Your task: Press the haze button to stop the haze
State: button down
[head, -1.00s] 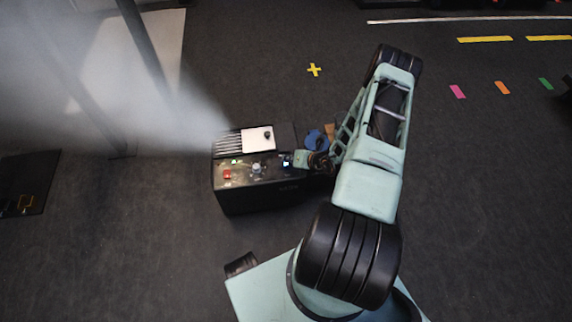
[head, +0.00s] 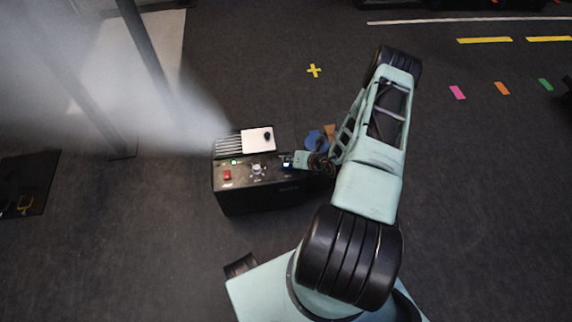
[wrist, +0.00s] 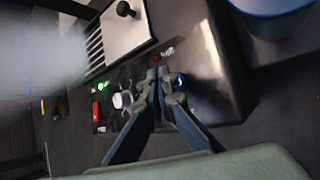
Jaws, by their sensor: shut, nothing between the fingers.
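The haze machine is a black box (head: 262,199) on the floor. Haze (head: 175,110) streams from its slatted vent (head: 228,145) up and to the left. Its control panel has a red switch (wrist: 96,111), a lit green light (wrist: 102,86), a silver knob (wrist: 122,100) and a small blue-lit button (wrist: 180,80). Which control is the haze button I cannot read. My gripper (wrist: 158,82) is shut and empty, its tips over the panel between the silver knob and the blue light. In the head view my gripper (head: 297,160) is at the panel's right end. Contact cannot be told.
A white plate with a black knob (head: 257,139) is on top of the box. A blue round object (head: 316,140) stands behind my gripper. A dark post (head: 143,50) rises behind the box at left. The floor in front and to the right is open.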

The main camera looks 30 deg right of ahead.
aim_at(288, 166)
jog(key=shift+f, duration=0.1)
jog(key=shift+f+b, duration=0.3)
jog(key=shift+b, duration=0.05)
jog(key=shift+f+b, duration=0.4)
jog(key=shift+f, duration=0.1)
dwell(0.5)
jog(key=shift+r, duration=0.15)
dwell(0.3)
jog(key=shift+r+p, duration=0.7)
jog(key=shift+r, duration=0.05)
notch_tip(288, 166, up, 5)
jog(key=p, duration=0.3)
jog(key=shift+p, duration=0.4)
dwell(0.4)
